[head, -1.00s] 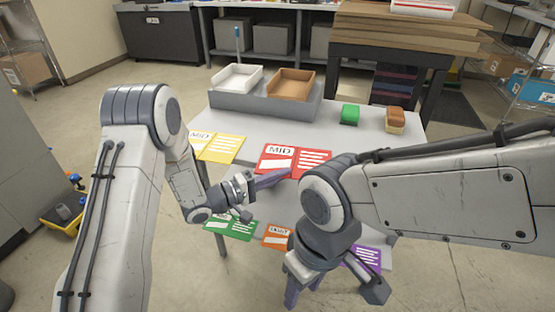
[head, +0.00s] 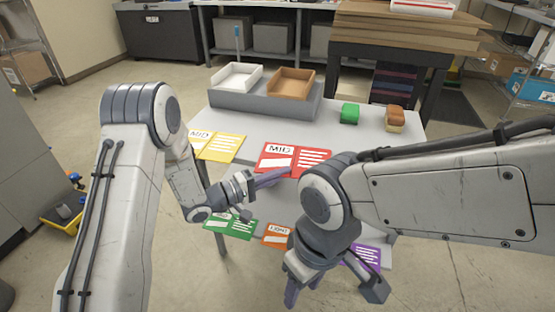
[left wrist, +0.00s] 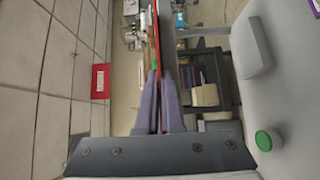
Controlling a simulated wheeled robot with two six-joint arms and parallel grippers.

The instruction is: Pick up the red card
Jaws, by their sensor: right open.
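The red card (head: 312,163) is marked MID and shows face up in the middle of the head view. My left gripper (head: 284,173) has its purple fingers at the card's near left edge. In the left wrist view the red card (left wrist: 156,30) shows edge-on as a thin red strip between the fingers (left wrist: 159,80), which are closed together on it. The tabletop lies off to the strip's right in that view, so the card appears to be held above it. My right gripper (head: 332,293) is open and empty, low in the head view, nearer me than the red card.
A yellow card (head: 222,147) lies left of the red one. Green (head: 232,227), orange (head: 275,236) and purple (head: 366,258) cards lie nearer me.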

